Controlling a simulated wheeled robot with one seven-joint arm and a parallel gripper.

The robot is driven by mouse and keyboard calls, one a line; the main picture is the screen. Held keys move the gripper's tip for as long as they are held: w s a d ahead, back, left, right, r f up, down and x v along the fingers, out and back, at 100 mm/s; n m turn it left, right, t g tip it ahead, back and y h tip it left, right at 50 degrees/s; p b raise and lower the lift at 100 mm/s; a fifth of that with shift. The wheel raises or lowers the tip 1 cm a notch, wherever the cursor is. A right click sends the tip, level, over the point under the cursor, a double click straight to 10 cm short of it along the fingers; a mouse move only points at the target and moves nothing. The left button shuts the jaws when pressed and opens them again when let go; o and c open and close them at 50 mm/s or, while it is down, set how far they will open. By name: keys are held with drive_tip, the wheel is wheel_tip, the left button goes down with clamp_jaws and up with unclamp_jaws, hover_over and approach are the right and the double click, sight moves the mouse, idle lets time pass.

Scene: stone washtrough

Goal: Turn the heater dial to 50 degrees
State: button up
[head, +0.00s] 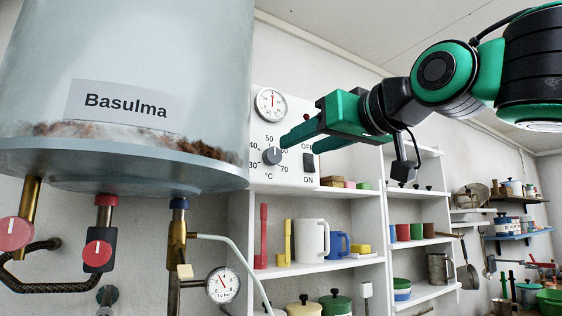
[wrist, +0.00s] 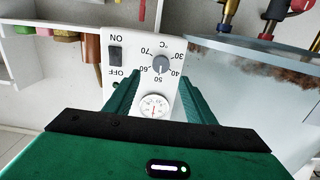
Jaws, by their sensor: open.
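The heater dial (head: 271,156) is a round grey knob on a white panel (head: 259,177) marked from 30 to 70 °C. In the wrist view the dial (wrist: 161,64) has a light mark that appears to point at or close to 50. My gripper (head: 292,149) is open, its green fingers reaching toward the panel just right of the dial in the head view. In the wrist view the dial lies just beyond and between the fingertips (wrist: 161,80), with nothing held. I cannot tell how far the tips are from the panel. The 60 is partly hidden in the head view.
An ON/OFF switch (head: 309,163) and a round gauge (head: 271,104) share the panel. The large Basulma tank (head: 180,60) stands close on the left, with valves and pipes below. White shelves (head: 320,190) with mugs and jars are below the panel.

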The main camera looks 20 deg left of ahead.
sight(276, 156)
drive_tip(key=x, duration=1)
drive_tip(key=shift+w+a, duration=0.15)
drive_tip(key=shift+w, duration=0.05)
drive_tip(key=c, duration=1.1)
